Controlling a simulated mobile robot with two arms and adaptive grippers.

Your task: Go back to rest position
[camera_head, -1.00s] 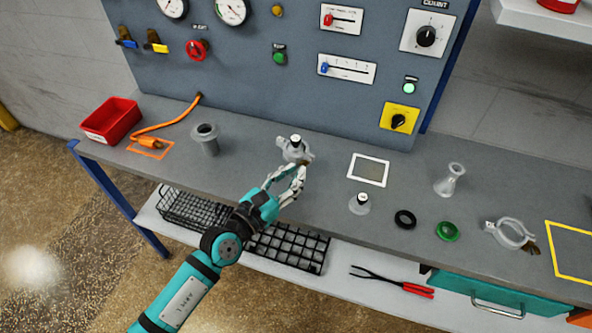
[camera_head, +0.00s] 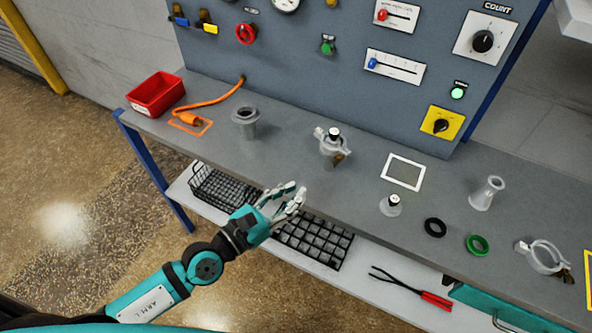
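My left gripper (camera_head: 286,199) comes in from the left on its teal arm. My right gripper is not in view.
On the bench are a red bin (camera_head: 155,94), a metal flange (camera_head: 245,124), a small capped part (camera_head: 391,205), a black ring (camera_head: 435,227), a green ring (camera_head: 477,245) and a loose clamp (camera_head: 543,257). Wire baskets (camera_head: 312,244) and red-handled pliers (camera_head: 412,290) lie on the shelf below.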

